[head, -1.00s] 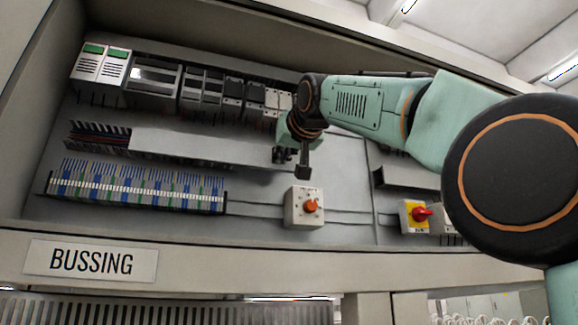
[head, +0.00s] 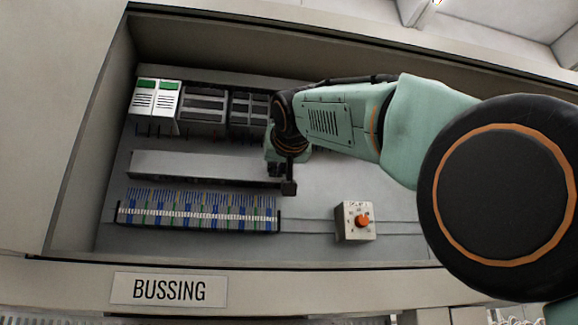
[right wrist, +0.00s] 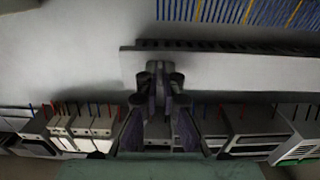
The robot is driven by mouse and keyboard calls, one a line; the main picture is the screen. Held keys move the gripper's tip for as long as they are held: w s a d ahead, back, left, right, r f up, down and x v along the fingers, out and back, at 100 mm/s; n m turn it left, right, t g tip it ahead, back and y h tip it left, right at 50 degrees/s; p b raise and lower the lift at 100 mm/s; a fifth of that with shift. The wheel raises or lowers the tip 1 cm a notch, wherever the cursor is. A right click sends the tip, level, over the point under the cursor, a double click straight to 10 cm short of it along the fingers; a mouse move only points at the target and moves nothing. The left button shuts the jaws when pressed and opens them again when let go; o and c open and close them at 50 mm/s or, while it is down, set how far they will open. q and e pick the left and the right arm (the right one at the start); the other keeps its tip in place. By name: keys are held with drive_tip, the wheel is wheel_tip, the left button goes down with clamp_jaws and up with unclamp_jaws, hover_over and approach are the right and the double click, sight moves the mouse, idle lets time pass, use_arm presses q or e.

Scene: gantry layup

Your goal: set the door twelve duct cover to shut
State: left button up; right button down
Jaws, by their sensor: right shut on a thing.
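The duct cover (head: 200,167) is a long pale grey strip over the wiring duct, between the device row and the terminal row. It spans the duct to its left end, and no wires show there. In the right wrist view the cover (right wrist: 235,66) runs off to the right, with dark duct slots along its upper edge. My right gripper (head: 288,182) is at the cover's right end, shut on it. In the right wrist view my gripper (right wrist: 160,85) hides the exact contact. My left gripper is not in view.
White and grey devices (head: 155,100) on a rail sit above the duct. A terminal row (head: 198,213) with blue wires lies below it. A box with an orange knob (head: 356,221) is to the right. A "BUSSING" label (head: 168,289) is on the cabinet's lower frame.

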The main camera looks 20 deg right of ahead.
drive_tip(key=shift+a+r, duration=0.2)
drive_tip(key=shift+a, duration=0.5)
drive_tip(key=c, duration=1.9)
unclamp_jaws()
drive_tip(key=o, duration=0.4)
drive_tip(key=shift+a, duration=0.4)
drive_tip(key=shift+w+d+f, duration=0.1)
drive_tip(key=shift+d+f, duration=0.05)
drive_tip(key=shift+d, duration=0.3)
